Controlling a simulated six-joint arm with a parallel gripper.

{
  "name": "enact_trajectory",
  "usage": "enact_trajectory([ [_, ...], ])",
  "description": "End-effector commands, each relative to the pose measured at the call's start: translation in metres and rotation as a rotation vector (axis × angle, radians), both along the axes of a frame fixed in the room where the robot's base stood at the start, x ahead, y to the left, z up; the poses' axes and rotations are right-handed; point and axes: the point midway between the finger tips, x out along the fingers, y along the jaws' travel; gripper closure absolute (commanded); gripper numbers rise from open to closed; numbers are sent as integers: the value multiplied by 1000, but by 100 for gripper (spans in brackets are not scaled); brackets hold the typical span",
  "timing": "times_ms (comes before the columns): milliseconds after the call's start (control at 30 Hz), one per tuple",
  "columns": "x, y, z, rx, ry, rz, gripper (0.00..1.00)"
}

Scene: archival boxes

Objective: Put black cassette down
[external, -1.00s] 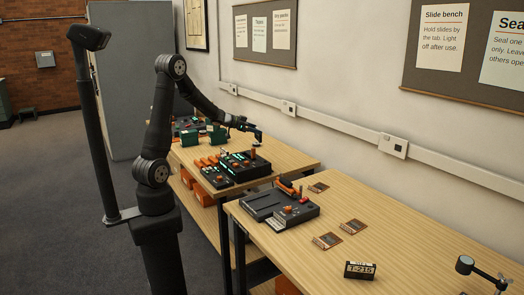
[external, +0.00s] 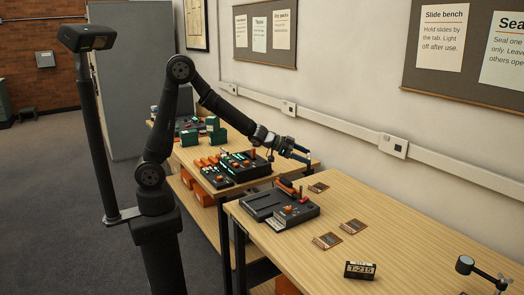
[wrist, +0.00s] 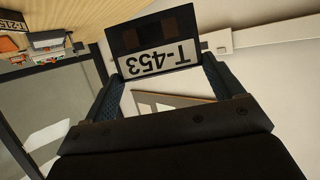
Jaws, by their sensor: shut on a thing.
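My gripper (external: 297,153) is shut on a black cassette (wrist: 150,32), which has a white label reading T-453, upside down in the wrist view. The cassette sits between the two fingertips in the wrist view (wrist: 160,70). In the external view the gripper is in the air near the right end of the far bench, close to the wall, and the cassette is too small to make out clearly. Another black cassette (external: 359,270), labelled T-215, lies on the near table.
A grey device with orange parts (external: 280,207) stands on the near table (external: 400,235). Several brown cards (external: 353,226) lie beside it. Black consoles with lit buttons (external: 235,167) and green boxes (external: 213,125) stand on the far bench. A small lamp (external: 466,265) is at the lower right.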

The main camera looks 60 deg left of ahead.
Motion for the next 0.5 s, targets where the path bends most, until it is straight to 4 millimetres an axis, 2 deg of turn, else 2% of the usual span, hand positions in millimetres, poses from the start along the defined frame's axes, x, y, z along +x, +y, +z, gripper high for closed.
enact_trajectory([
  [33,-12,-24,-1,0,0,-30,37],
  [100,-26,-51,-2,1,1,-63,37],
  [267,-66,-109,-5,1,1,-138,37],
  [500,-137,-188,-10,1,0,-255,37],
])
